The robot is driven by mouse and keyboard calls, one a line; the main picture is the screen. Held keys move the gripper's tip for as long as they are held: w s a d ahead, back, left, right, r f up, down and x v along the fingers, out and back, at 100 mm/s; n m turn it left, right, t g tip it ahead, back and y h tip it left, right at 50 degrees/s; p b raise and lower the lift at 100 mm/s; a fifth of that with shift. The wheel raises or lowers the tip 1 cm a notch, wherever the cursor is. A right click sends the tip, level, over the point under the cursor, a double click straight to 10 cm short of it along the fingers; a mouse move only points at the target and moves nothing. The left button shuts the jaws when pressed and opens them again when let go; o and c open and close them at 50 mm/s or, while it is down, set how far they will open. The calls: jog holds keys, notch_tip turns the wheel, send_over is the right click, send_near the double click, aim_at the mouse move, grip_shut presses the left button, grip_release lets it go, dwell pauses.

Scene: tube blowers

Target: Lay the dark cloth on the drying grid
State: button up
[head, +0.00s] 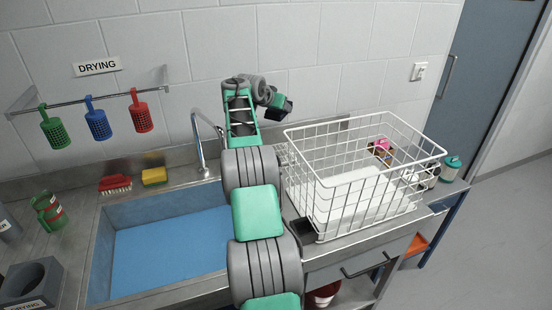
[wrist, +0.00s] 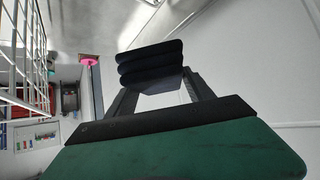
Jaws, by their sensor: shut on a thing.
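My gripper (head: 280,103) is raised above the back of the counter, right of the tap and near the tiled wall. In the wrist view my gripper (wrist: 160,84) is shut on the dark cloth (wrist: 150,62), a folded stack of near-black layers between the fingers. In the head view the cloth is too small to tell from the dark fingers. I cannot clearly make out the drying grid; a small ribbed patch (head: 281,154) shows beside my arm, left of the wire basket, and my arm may hide more of it.
A white wire basket (head: 366,190) stands right of my arm, with several items behind it. A sink (head: 160,256) with a tap (head: 200,145) is at left. A DRYING sign (head: 97,67) hangs above a rail holding red, blue and green holders. A brush (head: 115,184) and sponge (head: 154,176) lie behind the sink.

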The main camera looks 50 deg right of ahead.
notch_tip(320, 180, down, 10)
jog(key=r+b, duration=0.1)
jog(key=b, duration=0.5)
jog(key=p, duration=0.1)
send_near(278, 150)
jog(key=d+f, duration=0.1)
jog(key=s+d, duration=0.1)
jog(key=d+f, duration=0.1)
jog(key=shift+s+d+f, duration=0.2)
jog(key=shift+s+f, duration=0.1)
jog(key=shift+f, duration=0.1)
jog(key=shift+f, duration=0.15)
jog(key=o, duration=1.5)
jog(key=shift+c, duration=0.2)
jog(key=shift+r, duration=0.35)
jog(key=b+v, duration=0.2)
jog(key=v, duration=1)
